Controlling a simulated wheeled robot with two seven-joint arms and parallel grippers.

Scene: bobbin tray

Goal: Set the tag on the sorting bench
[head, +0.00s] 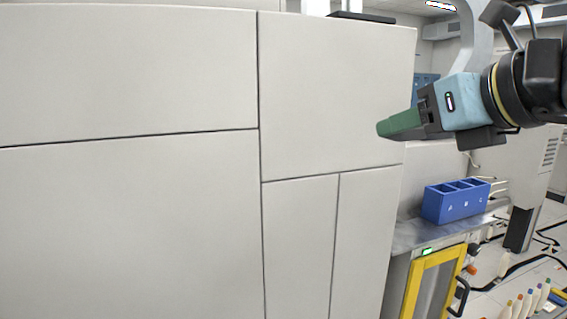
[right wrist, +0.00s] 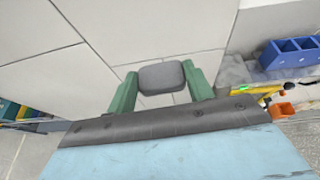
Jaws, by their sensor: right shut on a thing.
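My right gripper (head: 385,128) reaches in from the right, in front of a large pale cabinet. In the right wrist view its two green fingers (right wrist: 162,88) are shut on a grey rounded block, which I take for the tag (right wrist: 162,77). In the head view the tag is hidden by the fingers. A metal-topped bench (head: 415,235), possibly the sorting bench, stands below and right of the gripper. A blue bin (head: 455,203) with three compartments sits on it. My left gripper is not in view.
The pale panelled cabinet (head: 130,200) fills the left and middle of the head view. A yellow-framed door (head: 412,290) is under the bench top. Several bottles (head: 525,302) stand at the lower right. Bare metal top shows in front of the blue bin.

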